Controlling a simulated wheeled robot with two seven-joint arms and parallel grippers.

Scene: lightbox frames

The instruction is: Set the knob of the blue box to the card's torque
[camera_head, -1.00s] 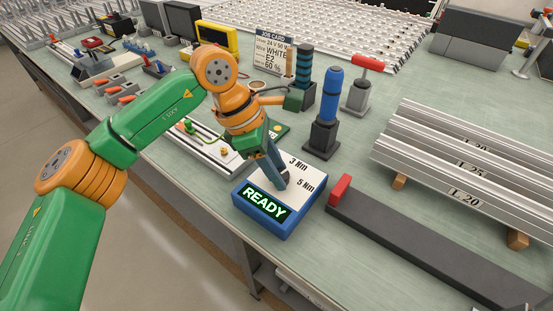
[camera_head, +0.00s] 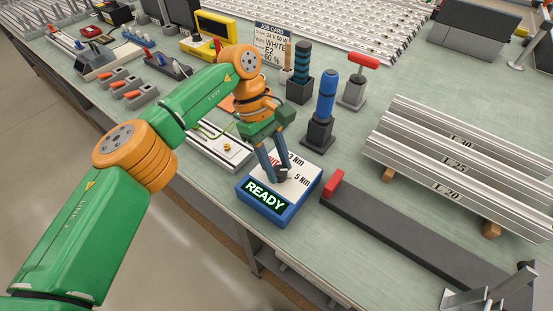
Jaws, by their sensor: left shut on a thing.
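The blue box (camera_head: 272,212) stands near the table's front edge. Its white top bears "3 Nm" and "5 Nm", and its front display reads "READY" in green. My left gripper (camera_head: 279,174) is over the box's top with its fingers shut on the dark knob (camera_head: 281,176), which they mostly hide. The knob's pointing direction cannot be told. Red lettering on the top is partly hidden by the fingers. The job card (camera_head: 272,42) stands at the back; "WHITE", "E2" and "60 %" show. I cannot read a torque on it. My right gripper is not in view.
A blue-handled tool (camera_head: 325,100) in a dark stand is behind the box. A long dark bar with a red end block (camera_head: 333,184) lies right of it. Aluminium rails (camera_head: 460,165) lie farther right. A small rail fixture (camera_head: 215,145) is at the left.

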